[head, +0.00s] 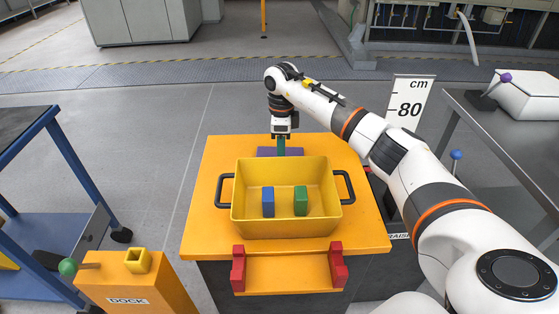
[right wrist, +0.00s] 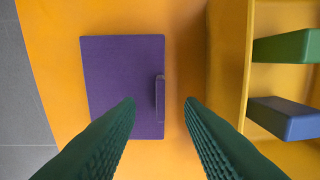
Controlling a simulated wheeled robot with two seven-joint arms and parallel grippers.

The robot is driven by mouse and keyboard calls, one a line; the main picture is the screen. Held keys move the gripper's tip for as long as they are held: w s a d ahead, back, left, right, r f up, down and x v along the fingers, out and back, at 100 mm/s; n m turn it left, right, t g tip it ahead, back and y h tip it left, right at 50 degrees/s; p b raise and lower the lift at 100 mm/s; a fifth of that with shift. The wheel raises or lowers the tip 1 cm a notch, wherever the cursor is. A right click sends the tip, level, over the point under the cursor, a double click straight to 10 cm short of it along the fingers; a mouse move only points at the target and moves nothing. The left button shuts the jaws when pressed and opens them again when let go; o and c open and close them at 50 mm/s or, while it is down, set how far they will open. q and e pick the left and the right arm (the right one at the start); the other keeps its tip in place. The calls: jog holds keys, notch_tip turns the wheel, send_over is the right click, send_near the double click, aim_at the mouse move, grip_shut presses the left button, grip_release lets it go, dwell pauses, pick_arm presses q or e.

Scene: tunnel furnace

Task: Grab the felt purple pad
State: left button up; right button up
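The felt purple pad (right wrist: 115,85) lies flat on the orange tabletop. A thin upright purple tab (right wrist: 160,104) stands near its right edge in the right wrist view. In the head view the pad (head: 266,152) shows behind the yellow bin, partly hidden by the bin and gripper. My right gripper (head: 281,146) points down over the pad. In the right wrist view its green ridged fingers (right wrist: 160,105) are apart with nothing between them, and the tab shows in the gap. The height above the pad is hard to tell. My left gripper is not in view.
A yellow bin (head: 287,227) with black handles holds a blue block (head: 267,201) and a green block (head: 300,200), close beside the pad. Red brackets (head: 238,268) sit at the table's front. A height sign (head: 409,101) stands behind my right arm. An orange dock (head: 137,290) is front left.

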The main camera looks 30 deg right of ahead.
jog(key=f, duration=0.3)
jog(key=f+b, duration=0.1)
jog(key=f, duration=0.1)
jog(key=shift+w+a, duration=0.15)
jog(key=shift+a, duration=0.1)
grip_shut()
jog(key=shift+r, duration=0.1)
